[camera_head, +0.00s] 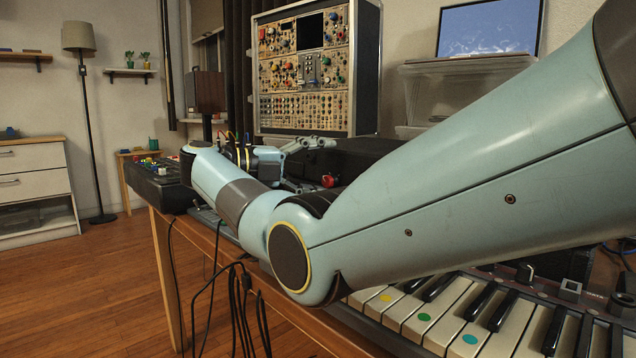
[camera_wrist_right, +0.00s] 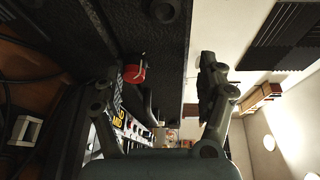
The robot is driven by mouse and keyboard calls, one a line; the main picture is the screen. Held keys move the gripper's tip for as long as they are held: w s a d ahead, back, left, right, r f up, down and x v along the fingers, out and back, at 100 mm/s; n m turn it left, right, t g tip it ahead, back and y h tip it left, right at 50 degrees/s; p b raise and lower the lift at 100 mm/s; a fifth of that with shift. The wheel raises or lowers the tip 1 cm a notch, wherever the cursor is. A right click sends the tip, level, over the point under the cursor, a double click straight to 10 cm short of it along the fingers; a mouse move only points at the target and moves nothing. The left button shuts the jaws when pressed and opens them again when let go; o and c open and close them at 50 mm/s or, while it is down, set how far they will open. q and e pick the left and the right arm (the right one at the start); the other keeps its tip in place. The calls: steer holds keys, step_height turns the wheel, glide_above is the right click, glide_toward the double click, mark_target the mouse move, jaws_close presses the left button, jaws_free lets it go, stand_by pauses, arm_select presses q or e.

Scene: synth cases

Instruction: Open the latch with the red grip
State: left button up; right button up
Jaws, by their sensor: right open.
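The latch's red grip (camera_head: 328,181) shows in the head view as a small red knob at the front of a black case (camera_head: 365,158). My right gripper (camera_head: 312,164) is open beside it, partly hidden behind my own right arm. In the right wrist view the red grip (camera_wrist_right: 135,74) lies between the two spread fingers, much closer to the left finger; I cannot tell whether they touch. The black, rough case wall (camera_wrist_right: 160,50) is behind it. The rest of the latch is dark and hard to make out. My left gripper is not in view.
A keyboard (camera_head: 450,315) lies on the wooden table at front right. A mixer (camera_head: 155,170) stands at the table's far left end. A synth rack (camera_head: 304,75) stands behind the case. Black cables (camera_head: 240,300) hang off the table's front edge.

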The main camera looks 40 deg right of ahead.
steer(key=o, duration=0.5)
steer(key=r, duration=0.5)
steer(key=shift+w+a, duration=0.1)
steer(key=shift+w, duration=0.15)
steer(key=shift+s+a+r, duration=0.1)
steer(key=shift+s+r, duration=0.05)
steer(key=shift+r, duration=0.25)
steer(key=shift+s+a+r, duration=0.1)
steer(key=shift+r, duration=0.3)
steer(key=c, duration=0.5)
steer(key=shift+d+r, duration=0.1)
steer(key=shift+r, duration=0.05)
steer(key=shift+m, duration=0.3)
